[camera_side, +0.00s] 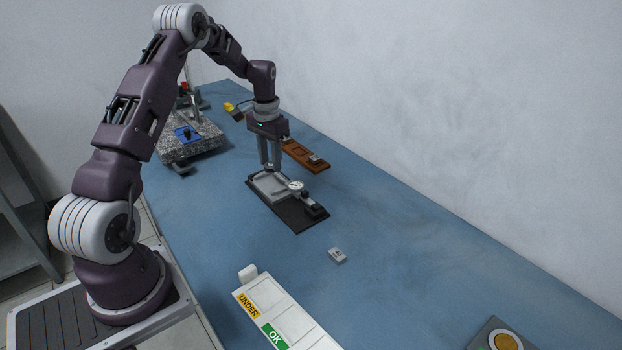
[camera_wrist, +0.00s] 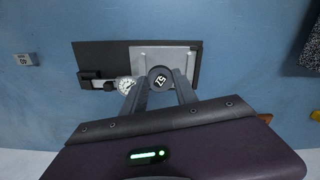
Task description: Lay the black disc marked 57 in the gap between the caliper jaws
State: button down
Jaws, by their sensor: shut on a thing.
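The black disc marked 57 (camera_wrist: 161,78) is between the fingertips of my gripper (camera_wrist: 160,85) in the wrist view, its white mark upside down. My gripper (camera_side: 270,167) is shut on it and points straight down over the gauge fixture. The fixture has a black base (camera_side: 301,218), a light grey tray-like part (camera_side: 268,186) and a white round dial (camera_side: 296,185). In the wrist view the disc overlaps the lower edge of the grey part (camera_wrist: 166,54), just right of the dial (camera_wrist: 126,86). The caliper jaws are hard to make out; I cannot tell whether the disc touches them.
A small grey labelled block (camera_side: 337,255) lies on the blue table in front of the fixture. A white sorting tray (camera_side: 287,314) marked UNDER and OK is nearer. A brown wooden rack (camera_side: 307,156) stands close behind the gripper. A granite slab (camera_side: 205,142) is at back left.

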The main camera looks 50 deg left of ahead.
aim_at(268, 185)
jog(key=shift+s+a, duration=0.4)
jog(key=shift+a, duration=0.35)
jog(key=shift+f, duration=2.8)
jog(key=shift+f, duration=0.15)
jog(key=c, duration=0.9)
grip_release()
jog(key=c, duration=0.5)
